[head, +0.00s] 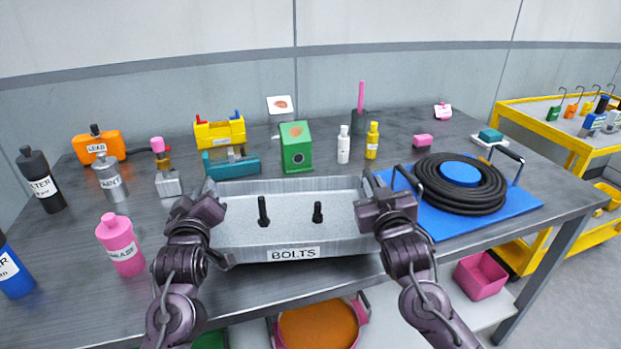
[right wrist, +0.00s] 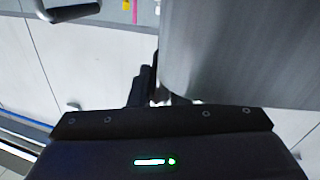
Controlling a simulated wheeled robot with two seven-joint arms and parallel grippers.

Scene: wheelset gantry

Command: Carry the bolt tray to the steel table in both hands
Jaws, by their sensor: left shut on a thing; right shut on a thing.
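The bolt tray (head: 345,247), a grey metal tray labelled BOLTS with two black bolts (head: 263,211) standing in it, is level in front of me at the near part of the steel table (head: 70,290). My left gripper (head: 205,200) is shut on its left end. My right gripper (head: 378,195) is shut on its right end. In the right wrist view the tray's grey wall (right wrist: 240,50) is beside the fingers (right wrist: 155,90). Dark shadow lies under the tray's front; I cannot tell whether its bottom touches the tabletop.
A green box (head: 296,148), a teal tool (head: 232,165) and small bottles (head: 343,145) stand behind the tray. A pink bottle (head: 120,245) is to the left. A blue board (head: 515,200) with a coiled black hose (head: 430,190) lies close on the right.

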